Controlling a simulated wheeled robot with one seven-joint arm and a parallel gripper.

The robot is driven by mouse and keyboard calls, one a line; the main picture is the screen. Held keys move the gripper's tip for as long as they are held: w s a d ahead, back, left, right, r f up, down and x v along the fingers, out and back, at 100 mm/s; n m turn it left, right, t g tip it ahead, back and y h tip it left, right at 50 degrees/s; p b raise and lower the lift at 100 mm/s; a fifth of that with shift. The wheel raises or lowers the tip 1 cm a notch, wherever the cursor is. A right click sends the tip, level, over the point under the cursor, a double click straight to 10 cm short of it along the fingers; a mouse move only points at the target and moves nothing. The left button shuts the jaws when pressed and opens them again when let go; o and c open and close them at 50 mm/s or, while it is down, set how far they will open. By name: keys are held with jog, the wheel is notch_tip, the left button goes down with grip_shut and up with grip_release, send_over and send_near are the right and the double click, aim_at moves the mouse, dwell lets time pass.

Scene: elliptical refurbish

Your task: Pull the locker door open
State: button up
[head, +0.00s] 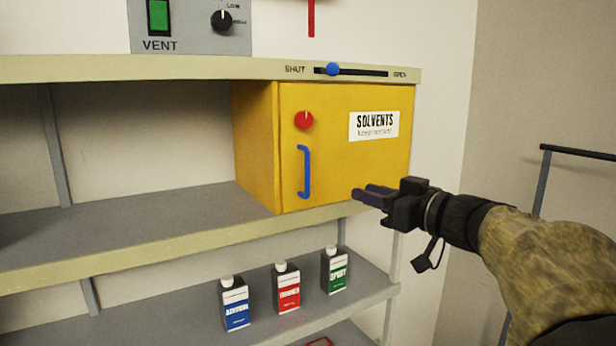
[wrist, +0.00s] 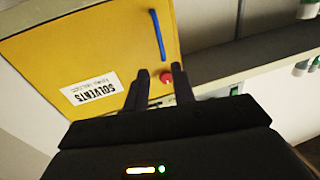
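The yellow locker (head: 345,165) stands on the upper shelf at the right end, its door closed. The door bears a white SOLVENTS label (head: 374,125), a red round knob (head: 303,120) at upper left and a blue vertical handle (head: 304,172) below it. My gripper (head: 364,191) is in front of the door's lower right part, right of the handle and apart from it. In the wrist view, turned over, my gripper (wrist: 163,74) has its two dark fingers spread and nothing held. The red knob (wrist: 166,78) shows between them, with the blue handle (wrist: 157,36) beyond.
A slider with a blue knob (head: 333,69) sits above the locker, nearer SHUT than OPEN. A VENT panel (head: 190,25) is higher up. Three bottles, blue (head: 236,305), red (head: 287,288) and green (head: 335,270), stand on the lower shelf. The upper shelf left of the locker is clear.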

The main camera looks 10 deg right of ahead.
aim_at(309, 175)
jog(key=shift+w, duration=0.1)
jog(key=shift+a, duration=0.1)
jog(key=p+x, duration=0.4)
jog(key=x, duration=1.3)
jog(key=shift+w+p, duration=0.2)
jog(key=shift+p, duration=0.2)
grip_shut()
